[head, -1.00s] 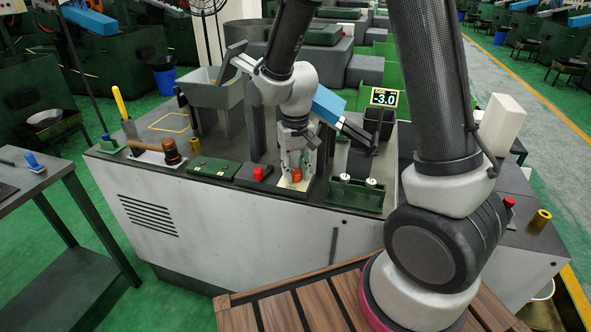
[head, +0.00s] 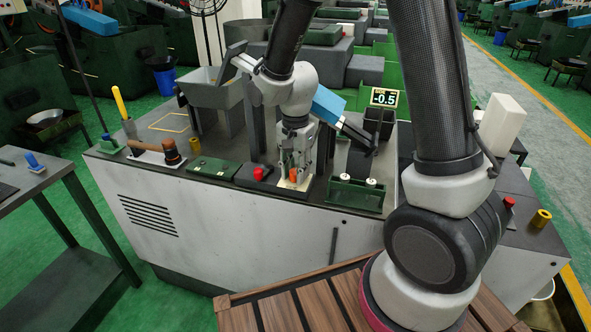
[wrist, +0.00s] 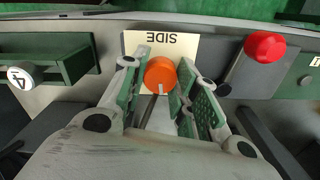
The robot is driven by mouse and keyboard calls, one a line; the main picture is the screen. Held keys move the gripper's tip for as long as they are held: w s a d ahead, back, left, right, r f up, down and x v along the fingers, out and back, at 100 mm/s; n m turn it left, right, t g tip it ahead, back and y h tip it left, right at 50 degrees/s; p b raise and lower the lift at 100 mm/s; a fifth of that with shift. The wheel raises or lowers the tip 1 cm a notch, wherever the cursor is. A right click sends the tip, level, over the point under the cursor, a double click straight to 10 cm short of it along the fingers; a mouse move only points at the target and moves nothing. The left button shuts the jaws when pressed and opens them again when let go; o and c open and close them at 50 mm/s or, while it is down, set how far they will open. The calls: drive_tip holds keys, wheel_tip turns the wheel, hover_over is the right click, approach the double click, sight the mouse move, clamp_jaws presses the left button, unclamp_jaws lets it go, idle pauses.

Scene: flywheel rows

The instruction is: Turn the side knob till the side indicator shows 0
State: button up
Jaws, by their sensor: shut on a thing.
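The side knob is orange with a pale pointer mark. It stands on a cream plate (wrist: 190,45) lettered SIDE, upside down in the wrist view. My gripper (head: 294,178) points down at the knob (wrist: 160,74) from above. Its two green-padded fingers are closed on the knob's sides. In the head view the knob (head: 294,175) is partly hidden behind the fingers.
A red button (head: 259,173) on a dark box stands close to the left of the plate. A green bracket with two white knobs (head: 345,180) stands to the right. A wooden-handled tool (head: 171,150) and a green box (head: 213,168) lie further left on the bench.

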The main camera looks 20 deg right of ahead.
drive_tip(key=shift+m, duration=0.9)
drive_tip(key=o, duration=1)
drive_tip(key=shift+o, duration=0.2)
drive_tip(key=shift+r, duration=0.1)
wheel_tip(320, 180, up, 12)
